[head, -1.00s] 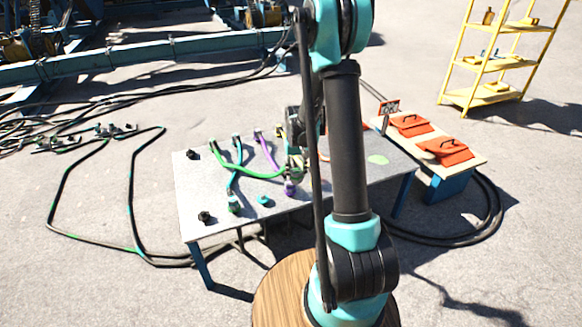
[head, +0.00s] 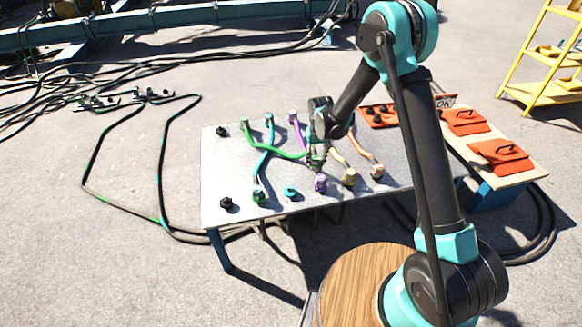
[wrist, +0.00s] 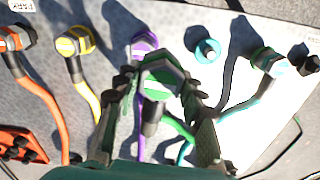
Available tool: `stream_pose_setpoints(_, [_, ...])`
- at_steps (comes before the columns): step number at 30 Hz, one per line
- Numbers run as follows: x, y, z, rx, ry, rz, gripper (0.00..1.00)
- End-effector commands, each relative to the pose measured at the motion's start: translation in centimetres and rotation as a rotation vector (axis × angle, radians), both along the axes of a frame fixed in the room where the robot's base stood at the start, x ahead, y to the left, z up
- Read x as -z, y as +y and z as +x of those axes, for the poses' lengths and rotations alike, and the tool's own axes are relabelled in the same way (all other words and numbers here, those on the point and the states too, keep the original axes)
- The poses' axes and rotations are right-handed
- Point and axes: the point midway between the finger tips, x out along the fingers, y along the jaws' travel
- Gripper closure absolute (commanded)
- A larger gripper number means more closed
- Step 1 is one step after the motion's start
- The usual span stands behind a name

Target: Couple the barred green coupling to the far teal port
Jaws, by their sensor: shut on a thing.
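My gripper (head: 316,164) is shut on a green coupling (wrist: 162,74) with a pale bar across its end. The coupling is held above the table, and its green cable (head: 279,153) runs to the table's back row. An uncovered round teal port (head: 290,191) sits near the table's front edge, left of my gripper. The teal port also shows in the wrist view (wrist: 207,51), above and right of the held coupling and apart from it. A teal cable (head: 264,160) runs from the back row to a green-bodied fitting (head: 258,197) in the front row.
Purple (head: 320,184), yellow (head: 349,177) and orange (head: 377,171) fittings stand in the front row, right of the teal port. A black fitting (head: 227,203) stands at the left front corner. A side bench (head: 530,172) with orange cases is at the right. The table's left part is mostly clear.

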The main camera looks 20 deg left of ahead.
Motion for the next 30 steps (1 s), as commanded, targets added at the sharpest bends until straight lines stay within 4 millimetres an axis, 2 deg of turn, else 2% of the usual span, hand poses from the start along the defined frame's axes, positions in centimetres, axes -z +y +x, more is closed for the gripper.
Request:
stream_pose_setpoints(1, [0.5,2.4,-1.1,-0.031,0.0,0.0,0.95])
stream_pose_setpoints(3, [1.1,4.7,-2.2,-0.058,0.0,0.0,0.95])
stream_pose_setpoints(6, [1.7,7.2,-3.6,-0.088,0.0,0.0,0.95])
stream_pose_setpoints(9, [2.0,8.6,-4.4,-0.105,0.0,0.0,0.95])
stream_pose_setpoints(17, [3.2,9.3,-4.8,-0.113,0.0,0.0,0.95])
stream_pose_setpoints(30, [7.8,9.3,-4.8,-0.113,0.0,0.0,0.95])
